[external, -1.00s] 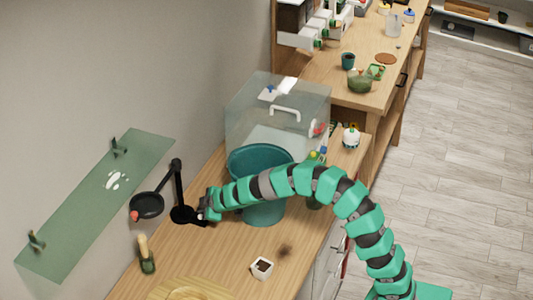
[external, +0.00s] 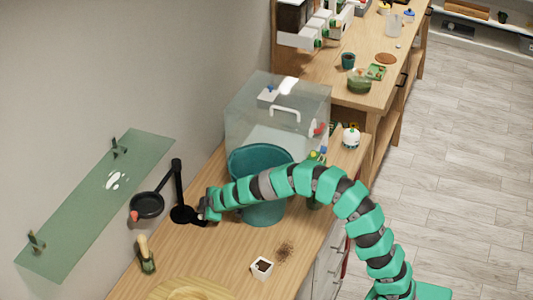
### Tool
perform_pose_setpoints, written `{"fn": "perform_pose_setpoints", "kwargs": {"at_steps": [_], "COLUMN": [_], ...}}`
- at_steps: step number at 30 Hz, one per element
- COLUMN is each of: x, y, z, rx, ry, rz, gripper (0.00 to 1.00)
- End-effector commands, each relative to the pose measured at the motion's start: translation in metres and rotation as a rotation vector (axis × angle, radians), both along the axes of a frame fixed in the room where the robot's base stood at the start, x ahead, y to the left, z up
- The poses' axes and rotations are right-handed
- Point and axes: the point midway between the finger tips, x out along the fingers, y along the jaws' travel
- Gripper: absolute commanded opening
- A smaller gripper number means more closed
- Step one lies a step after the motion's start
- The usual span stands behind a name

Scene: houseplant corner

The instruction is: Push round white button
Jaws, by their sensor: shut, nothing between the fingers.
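My gripper (external: 204,213) is at the end of my green segmented arm, low over the wooden counter. Its fingers are shut with nothing between them. It is right beside the round black base (external: 183,214) of a black desk lamp (external: 178,185), at the base's right edge; whether it touches cannot be told. The lamp's round head (external: 147,205) with a red tip hangs to the left. I cannot make out a round white button; the fingers hide part of the area by the lamp base.
A teal pot (external: 260,165) stands right behind my gripper, with a clear box (external: 278,115) behind it. A small white pot of soil (external: 262,267), scattered soil (external: 285,250) and a cork-topped bottle (external: 147,256) are on the front counter. A green glass shelf (external: 85,205) is on the wall.

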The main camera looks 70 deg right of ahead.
Motion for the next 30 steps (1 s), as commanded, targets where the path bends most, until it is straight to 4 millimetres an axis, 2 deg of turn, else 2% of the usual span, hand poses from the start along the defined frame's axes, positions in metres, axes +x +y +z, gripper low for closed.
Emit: {"fn": "perform_pose_setpoints", "kwargs": {"at_steps": [30], "x": [-0.0005], "y": [0.0001], "z": [-0.0074], "rx": [0.0], "ry": [0.0], "rz": [0.0], "gripper": [0.0]}}
